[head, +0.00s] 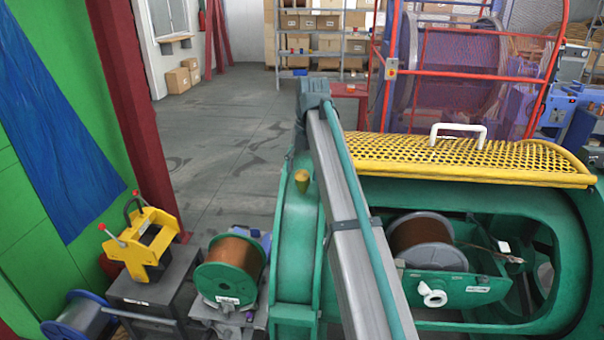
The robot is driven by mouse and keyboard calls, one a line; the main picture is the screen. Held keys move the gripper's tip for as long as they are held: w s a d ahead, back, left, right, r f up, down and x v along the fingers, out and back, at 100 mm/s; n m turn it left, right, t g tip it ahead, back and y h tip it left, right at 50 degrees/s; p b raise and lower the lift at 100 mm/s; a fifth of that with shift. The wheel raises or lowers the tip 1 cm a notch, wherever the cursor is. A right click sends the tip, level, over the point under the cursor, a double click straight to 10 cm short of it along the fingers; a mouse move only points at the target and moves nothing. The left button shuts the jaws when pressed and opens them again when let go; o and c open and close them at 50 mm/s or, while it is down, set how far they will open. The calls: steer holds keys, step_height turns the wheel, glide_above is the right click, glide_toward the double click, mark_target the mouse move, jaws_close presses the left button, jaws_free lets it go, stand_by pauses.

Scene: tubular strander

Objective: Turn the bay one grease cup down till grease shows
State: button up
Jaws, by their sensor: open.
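A small brass-yellow cup (302,181) with a tapered body stands upright on top of the green ring-shaped housing (298,235), left of the long grey beam. It looks like a grease cup; no bay number is legible on it. I cannot make out any grease showing at it.
A grey beam with a teal hose (362,235) crosses just right of the cup. Another spool (230,270) and a yellow device (143,240) stand left. Open floor lies behind.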

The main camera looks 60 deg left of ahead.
steer(key=shift+s+a+f, duration=0.1)
steer(key=shift+f, duration=1.25)
steer(key=c, duration=1.1)
steer(key=shift+c, duration=0.2)
steer(key=shift+m, duration=0.3)
